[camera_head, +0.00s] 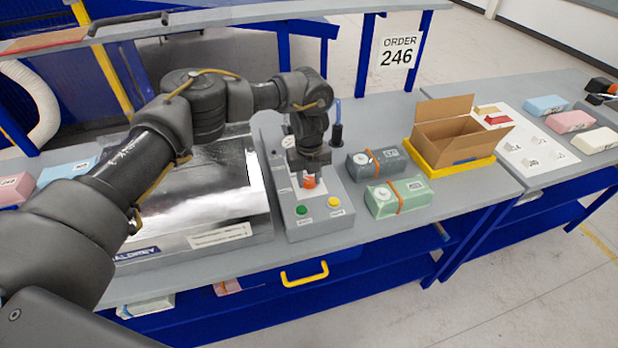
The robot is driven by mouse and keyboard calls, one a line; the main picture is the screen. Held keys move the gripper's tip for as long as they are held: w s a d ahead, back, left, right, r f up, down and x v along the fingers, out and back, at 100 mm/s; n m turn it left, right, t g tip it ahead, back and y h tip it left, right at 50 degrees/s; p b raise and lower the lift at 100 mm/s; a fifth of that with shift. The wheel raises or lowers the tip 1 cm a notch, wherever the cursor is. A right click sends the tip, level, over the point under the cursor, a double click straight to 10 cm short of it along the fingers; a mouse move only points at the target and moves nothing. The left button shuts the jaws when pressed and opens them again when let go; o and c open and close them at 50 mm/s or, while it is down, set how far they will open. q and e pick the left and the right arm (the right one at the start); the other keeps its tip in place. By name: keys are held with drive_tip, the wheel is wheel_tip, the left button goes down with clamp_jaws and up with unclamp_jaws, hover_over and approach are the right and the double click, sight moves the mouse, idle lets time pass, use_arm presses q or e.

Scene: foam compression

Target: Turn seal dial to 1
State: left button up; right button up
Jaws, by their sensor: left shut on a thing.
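The grey control box (326,213) stands on the bench beside the shiny metal machine. An orange-red knob (309,183) sits on its sloped top, partly hidden by my left gripper. My left gripper (309,177) points down at the knob and is shut on it. A white dial face (287,141) shows farther back on the box, partly covered by my arm. The dial markings are too small to read, so I cannot tell which number is set. My right gripper is not in view.
A green button (302,210) and a yellow button (333,202) lie just in front of the knob. Strapped dark grey (376,162) and green (398,196) packs lie to the right. An open carton (447,131) stands in a yellow tray (466,167).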

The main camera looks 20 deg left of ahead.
sight(310, 180)
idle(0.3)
use_arm(q)
drive_tip(key=o, duration=1)
drive_tip(key=shift+r, duration=0.15)
drive_tip(key=shift+w+r+b, duration=0.1)
drive_tip(key=shift+r+b, duration=0.2)
wheel_tip(310, 180, up, 10)
drive_tip(key=b, duration=0.2)
drive_tip(key=shift+d, duration=0.1)
